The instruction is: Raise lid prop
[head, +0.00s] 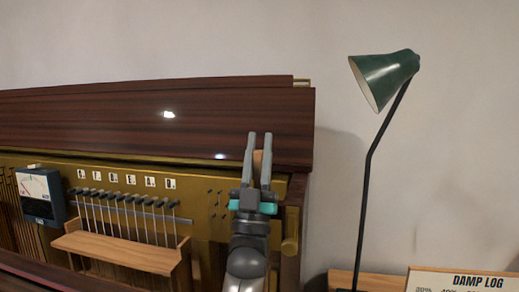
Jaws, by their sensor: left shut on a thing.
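The piano's dark brown lid (90,122) spans the left and middle of the head view, above the open gold-coloured action frame (212,222). My left gripper (260,142) points upward in front of the lid's right end. My right gripper is not in view.
Left of my gripper are a row of dark-headed hammers (120,197), a wooden rail (120,250) and a blue dial meter (40,195). A green lamp (388,76) stands at the right, behind a damp log card (462,282). The wall between piano and lamp is clear.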

